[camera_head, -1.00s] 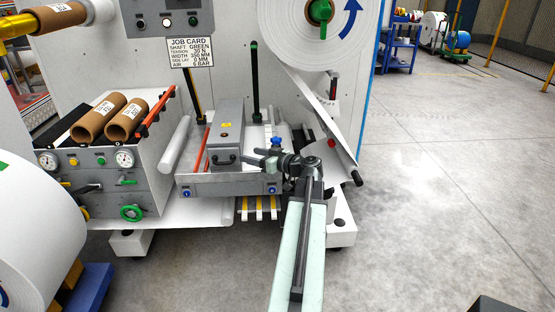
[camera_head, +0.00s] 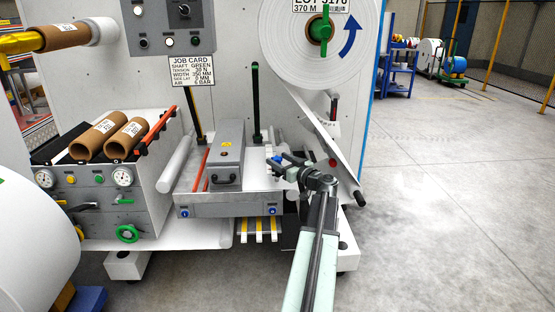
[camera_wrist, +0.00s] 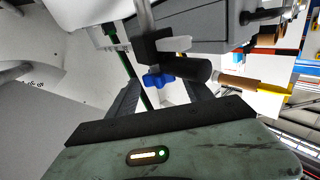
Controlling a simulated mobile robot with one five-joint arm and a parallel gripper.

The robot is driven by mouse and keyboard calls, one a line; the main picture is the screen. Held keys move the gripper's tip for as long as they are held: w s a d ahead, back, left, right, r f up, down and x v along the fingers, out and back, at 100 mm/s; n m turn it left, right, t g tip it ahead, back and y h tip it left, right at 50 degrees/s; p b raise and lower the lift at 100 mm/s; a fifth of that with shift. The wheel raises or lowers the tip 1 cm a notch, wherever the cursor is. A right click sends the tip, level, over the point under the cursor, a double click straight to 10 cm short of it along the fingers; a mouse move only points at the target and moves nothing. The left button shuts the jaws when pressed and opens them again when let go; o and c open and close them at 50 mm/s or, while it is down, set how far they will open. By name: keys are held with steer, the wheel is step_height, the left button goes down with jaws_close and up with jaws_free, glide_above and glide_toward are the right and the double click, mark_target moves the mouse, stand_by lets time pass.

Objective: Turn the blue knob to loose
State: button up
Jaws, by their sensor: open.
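The blue star-shaped knob (camera_wrist: 158,80) shows in the wrist view, under a black clamp block (camera_wrist: 152,47) on a grey rod. A little of the blue knob (camera_head: 277,159) shows in the head view, partly hidden by my gripper (camera_head: 281,164). In the wrist view my gripper (camera_wrist: 163,91) is open, with one dark finger on each side of the knob in the picture. I cannot tell whether either finger touches it.
A grey box with a handle (camera_head: 227,153) stands left of my gripper on the white table. Two small blue round parts (camera_head: 184,212) are on the table's front panel. A slanted white plate (camera_head: 333,150) is close on the right. Open floor (camera_head: 450,200) lies further right.

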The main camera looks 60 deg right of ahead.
steer(key=shift+x, duration=0.95)
jaws_close()
steer(key=shift+d, duration=0.1)
steer(key=shift+y, duration=0.3)
